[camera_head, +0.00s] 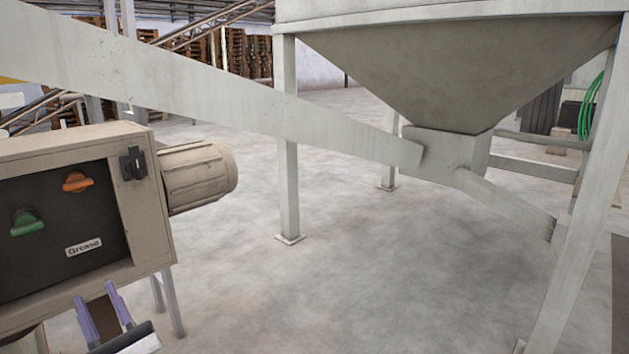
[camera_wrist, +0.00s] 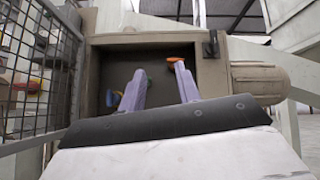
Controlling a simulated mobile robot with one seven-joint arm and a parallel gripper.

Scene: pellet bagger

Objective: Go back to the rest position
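My gripper (camera_head: 97,293) shows at the bottom left of the head view, below the control box. Its two purple fingers stand apart with nothing between them; they also show in the wrist view (camera_wrist: 158,69), pointing toward the box. The beige control box (camera_head: 150,215) has a dark recessed panel with an orange knob (camera_head: 77,181), a green knob (camera_head: 26,223) and a label reading "Grease". In the wrist view the orange knob (camera_wrist: 180,59) appears just beyond the right fingertip. I cannot tell contact there, but the head view shows the fingers well below the knob.
A ribbed motor (camera_head: 198,178) juts from the box's right side. A large hopper (camera_head: 455,75) on grey legs (camera_head: 289,165) stands at the right, with a long sloping beam (camera_head: 220,95) crossing the view. A mesh guard (camera_wrist: 40,75) is close at left. Open floor (camera_head: 380,270) lies between.

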